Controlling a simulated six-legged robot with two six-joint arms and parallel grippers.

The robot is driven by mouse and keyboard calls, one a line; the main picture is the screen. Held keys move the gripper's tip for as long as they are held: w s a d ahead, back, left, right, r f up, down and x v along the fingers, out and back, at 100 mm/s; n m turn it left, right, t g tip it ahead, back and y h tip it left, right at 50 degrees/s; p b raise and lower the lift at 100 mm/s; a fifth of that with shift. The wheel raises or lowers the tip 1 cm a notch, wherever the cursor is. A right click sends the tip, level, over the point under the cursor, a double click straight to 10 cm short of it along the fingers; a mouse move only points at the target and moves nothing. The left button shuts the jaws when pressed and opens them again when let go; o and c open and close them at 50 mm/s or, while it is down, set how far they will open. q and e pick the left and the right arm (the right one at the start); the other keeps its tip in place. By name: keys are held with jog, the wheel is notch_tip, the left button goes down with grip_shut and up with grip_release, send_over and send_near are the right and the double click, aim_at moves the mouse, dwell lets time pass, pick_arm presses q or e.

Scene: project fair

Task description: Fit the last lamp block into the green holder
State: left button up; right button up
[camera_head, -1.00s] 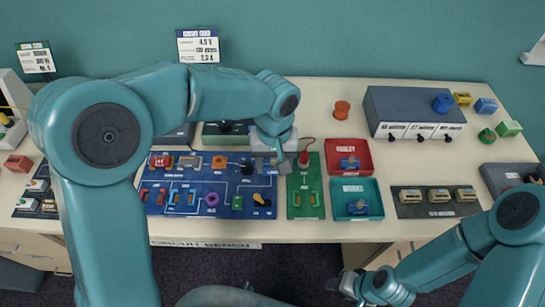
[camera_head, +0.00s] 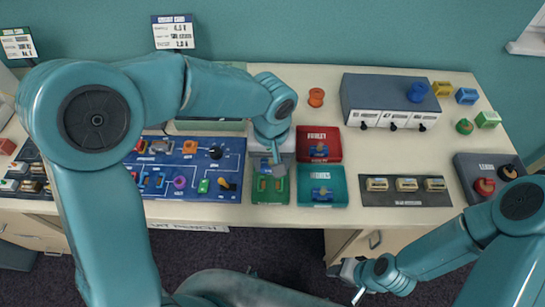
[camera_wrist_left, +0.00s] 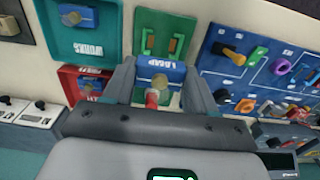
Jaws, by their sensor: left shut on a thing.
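My left gripper (camera_head: 277,158) is over the far part of the green holder (camera_head: 270,197) in the head view. In the left wrist view its fingers (camera_wrist_left: 158,88) are shut on a blue lamp block (camera_wrist_left: 173,71) with a white label and a brass-coloured knob. A red piece shows just below the block there; I cannot tell what it belongs to. The block looks apart from the clips. My right gripper (camera_head: 347,278) hangs off the table's front edge; its jaw opening is unclear.
A blue circuit board (camera_head: 226,147) lies left of the holder. A red tray (camera_head: 335,150) and a teal tray (camera_head: 342,190) stand close on its right. A grey panel with several blocks (camera_head: 400,201) and a grey box (camera_head: 360,90) are farther right.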

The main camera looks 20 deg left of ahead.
pick_arm(q)
jog(key=shift+r, duration=0.2)
jog(key=shift+a+f+b, duration=0.3)
jog(key=shift+f+b, duration=0.1)
jog(key=shift+f, duration=0.35)
notch_tip(320, 180, down, 5)
jog(key=b, duration=0.3)
jog(key=shift+r, duration=0.15)
jog(key=shift+d+f+b, duration=0.15)
jog(key=shift+f+b, duration=0.6)
jog(key=shift+b, duration=0.3)
jog(key=shift+b, duration=0.45)
jog(key=shift+f+b, duration=0.4)
dwell(0.7)
